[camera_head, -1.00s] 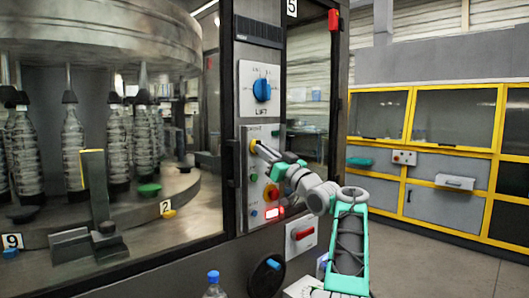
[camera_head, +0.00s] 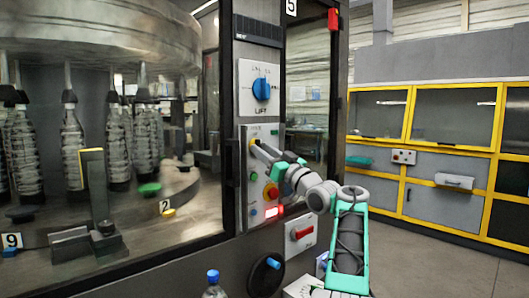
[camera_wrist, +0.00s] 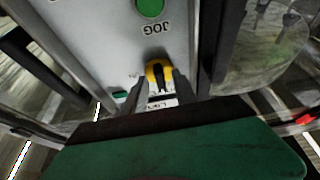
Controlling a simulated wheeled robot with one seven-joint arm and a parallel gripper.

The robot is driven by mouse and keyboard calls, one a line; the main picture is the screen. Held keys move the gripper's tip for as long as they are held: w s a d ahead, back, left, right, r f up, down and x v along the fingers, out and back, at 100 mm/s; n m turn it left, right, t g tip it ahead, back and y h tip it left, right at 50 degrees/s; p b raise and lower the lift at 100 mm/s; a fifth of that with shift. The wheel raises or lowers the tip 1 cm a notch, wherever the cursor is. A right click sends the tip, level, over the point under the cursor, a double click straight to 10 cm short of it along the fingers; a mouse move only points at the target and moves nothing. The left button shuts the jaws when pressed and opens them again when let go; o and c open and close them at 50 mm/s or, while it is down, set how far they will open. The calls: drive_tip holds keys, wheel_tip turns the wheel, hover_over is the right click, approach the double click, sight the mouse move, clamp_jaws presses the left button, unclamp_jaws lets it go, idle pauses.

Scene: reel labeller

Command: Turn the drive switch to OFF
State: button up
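A yellow knob with a black pointer (camera_wrist: 158,74) sits on the light grey control panel (camera_wrist: 85,40). Its label is partly hidden and I cannot read it, so I cannot tell whether it is the drive switch. My gripper (camera_wrist: 165,84) has one finger on each side of the knob, with a gap showing at least on the right. In the head view my gripper (camera_head: 258,149) reaches the top of the panel (camera_head: 247,190) and hides most of the knob there. A green button (camera_wrist: 150,8) marked JOG is beside the knob in the wrist view.
A blue LIFT knob (camera_head: 262,89) is above the panel. A red-and-yellow knob (camera_head: 270,191) and a lit red display (camera_head: 274,211) are lower on it. A red handle (camera_head: 301,232) is below. The bottle carousel (camera_head: 150,215) is behind glass to the left.

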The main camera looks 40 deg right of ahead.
drive_tip(key=b+v, duration=0.1)
drive_tip(key=v, duration=0.6)
drive_tip(key=shift+s+f+b, duration=0.2)
drive_tip(key=shift+s+b, duration=0.15)
drive_tip(key=shift+b, duration=0.05)
